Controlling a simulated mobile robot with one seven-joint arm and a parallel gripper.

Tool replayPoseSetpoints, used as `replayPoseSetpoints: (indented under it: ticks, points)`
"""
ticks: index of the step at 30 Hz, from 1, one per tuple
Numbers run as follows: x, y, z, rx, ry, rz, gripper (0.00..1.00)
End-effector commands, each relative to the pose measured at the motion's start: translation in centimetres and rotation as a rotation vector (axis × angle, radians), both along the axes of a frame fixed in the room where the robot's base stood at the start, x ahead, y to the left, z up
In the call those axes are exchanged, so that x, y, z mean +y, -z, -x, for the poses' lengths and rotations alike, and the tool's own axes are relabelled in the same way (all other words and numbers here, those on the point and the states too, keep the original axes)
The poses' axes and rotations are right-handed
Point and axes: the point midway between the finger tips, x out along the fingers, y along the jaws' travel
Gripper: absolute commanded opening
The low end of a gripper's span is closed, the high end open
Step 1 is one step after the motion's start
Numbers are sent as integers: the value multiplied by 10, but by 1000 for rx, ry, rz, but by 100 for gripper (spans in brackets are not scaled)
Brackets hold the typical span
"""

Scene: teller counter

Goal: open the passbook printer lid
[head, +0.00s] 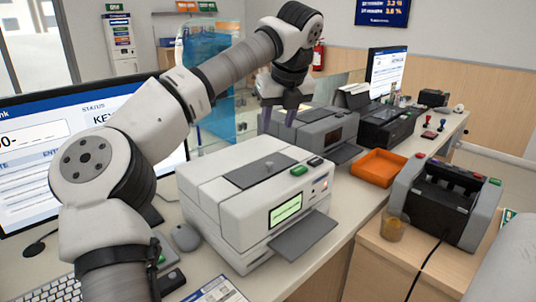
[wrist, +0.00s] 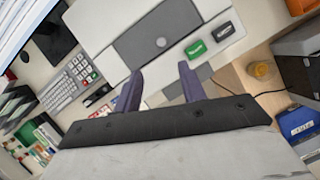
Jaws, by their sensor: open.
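A white printer (head: 235,195) with a green-lit screen and a grey front tray stands on the counter in the middle of the head view. I take it for the passbook printer. Its dark grey lid panel (head: 262,170) lies flat in the top and looks closed. My gripper (head: 280,114) is raised above the printer.
A grey printer (head: 318,130) stands behind, beside an orange tray (head: 378,167). A black and grey counting machine (head: 440,200) and a small amber jar (head: 393,228) are on the right. A monitor (head: 60,150), mouse (head: 185,238) and keyboard (head: 55,290) are on the left.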

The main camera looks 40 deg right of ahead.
Motion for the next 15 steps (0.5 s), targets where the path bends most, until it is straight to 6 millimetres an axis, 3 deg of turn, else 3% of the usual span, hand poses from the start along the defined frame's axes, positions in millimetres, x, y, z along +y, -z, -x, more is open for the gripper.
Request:
replayPoseSetpoints:
  ticks: [15]
  points:
    - [-12,93,-35,8,7,2,41]
